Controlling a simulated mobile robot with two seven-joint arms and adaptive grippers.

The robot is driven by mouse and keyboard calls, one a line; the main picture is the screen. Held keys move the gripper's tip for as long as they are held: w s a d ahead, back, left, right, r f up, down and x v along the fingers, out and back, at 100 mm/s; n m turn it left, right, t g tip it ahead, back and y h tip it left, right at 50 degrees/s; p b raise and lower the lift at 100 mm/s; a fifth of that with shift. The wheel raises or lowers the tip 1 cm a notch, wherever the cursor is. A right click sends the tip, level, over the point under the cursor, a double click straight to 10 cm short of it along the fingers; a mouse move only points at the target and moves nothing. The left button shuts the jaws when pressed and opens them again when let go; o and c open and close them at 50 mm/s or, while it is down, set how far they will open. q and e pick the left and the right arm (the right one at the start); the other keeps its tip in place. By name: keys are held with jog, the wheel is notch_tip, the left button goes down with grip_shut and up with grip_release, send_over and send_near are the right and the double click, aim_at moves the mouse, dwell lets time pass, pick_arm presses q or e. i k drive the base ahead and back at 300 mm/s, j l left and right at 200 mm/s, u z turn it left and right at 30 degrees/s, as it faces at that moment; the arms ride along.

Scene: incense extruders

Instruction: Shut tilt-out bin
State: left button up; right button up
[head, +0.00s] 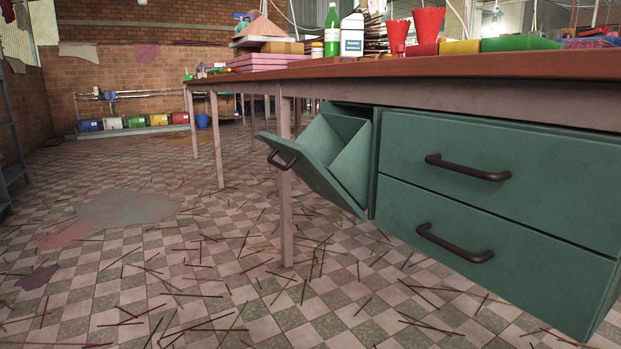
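The green tilt-out bin (322,158) is built in under the workbench, left of two green drawers. It is tilted out, with its top leaning away from the cabinet to the left and its wedge-shaped inside open at the top. Its dark handle (281,160) sits near the upper edge of the bin's front panel. The part of the bin inside that I can see looks empty; the bottom is hidden. Neither of my grippers is in the head view.
Two closed drawers with dark handles, an upper (467,168) and a lower (455,243), adjoin the bin. A table leg (286,220) stands beside the bin. The workbench (440,70) above holds bottles and red cones. The tiled floor in front is open, strewn with thin sticks.

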aim_at(332, 155)
jog(key=i+j+z, duration=0.15)
jog(key=j, duration=0.2)
jog(key=i+j+z, duration=0.3)
jog(key=j, duration=0.4)
jog(key=i, duration=0.1)
